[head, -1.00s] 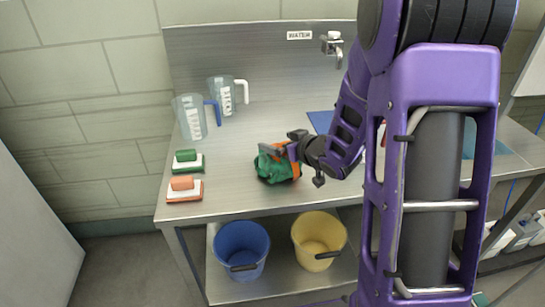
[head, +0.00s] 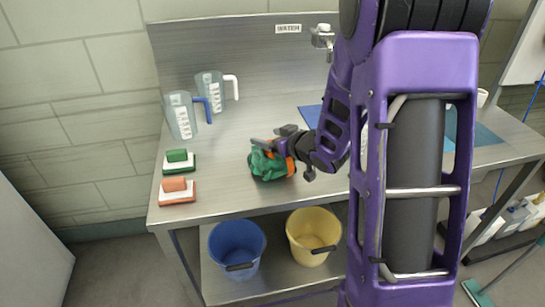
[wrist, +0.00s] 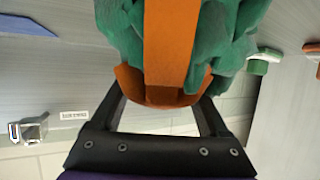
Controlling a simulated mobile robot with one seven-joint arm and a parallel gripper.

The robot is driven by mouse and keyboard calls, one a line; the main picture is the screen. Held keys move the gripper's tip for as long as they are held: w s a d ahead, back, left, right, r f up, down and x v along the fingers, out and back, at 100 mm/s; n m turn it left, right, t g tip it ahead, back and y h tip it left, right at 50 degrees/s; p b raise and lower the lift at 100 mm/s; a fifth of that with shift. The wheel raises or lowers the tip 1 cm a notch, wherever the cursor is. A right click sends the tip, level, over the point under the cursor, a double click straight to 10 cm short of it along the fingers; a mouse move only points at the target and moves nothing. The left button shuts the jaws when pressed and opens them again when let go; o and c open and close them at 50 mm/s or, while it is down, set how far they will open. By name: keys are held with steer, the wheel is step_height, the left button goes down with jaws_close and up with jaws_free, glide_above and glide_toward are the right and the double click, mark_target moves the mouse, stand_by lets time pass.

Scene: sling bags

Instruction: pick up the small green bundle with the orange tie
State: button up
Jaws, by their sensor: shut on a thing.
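The small green bundle (head: 268,165) with its orange tie (head: 290,165) is at the end of my arm, over the front middle of the steel table. My gripper (head: 277,150) is shut on it; a dark finger shows across its top in the head view. In the wrist view the green bundle (wrist: 215,40) and the orange tie (wrist: 168,45) fill the upper middle, between the two black fingers (wrist: 165,110). The fingertips are hidden behind the bundle. Whether the bundle touches the table I cannot tell for sure.
Two clear jugs, one with a blue handle (head: 181,117) and one with a white handle (head: 211,90), stand at back left. A green brush (head: 178,161) and an orange brush (head: 177,190) lie at left. Blue (head: 237,248) and yellow (head: 313,237) buckets stand on the lower shelf.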

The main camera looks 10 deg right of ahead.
steer(key=shift+r, duration=0.1)
steer(key=shift+c, duration=0.6)
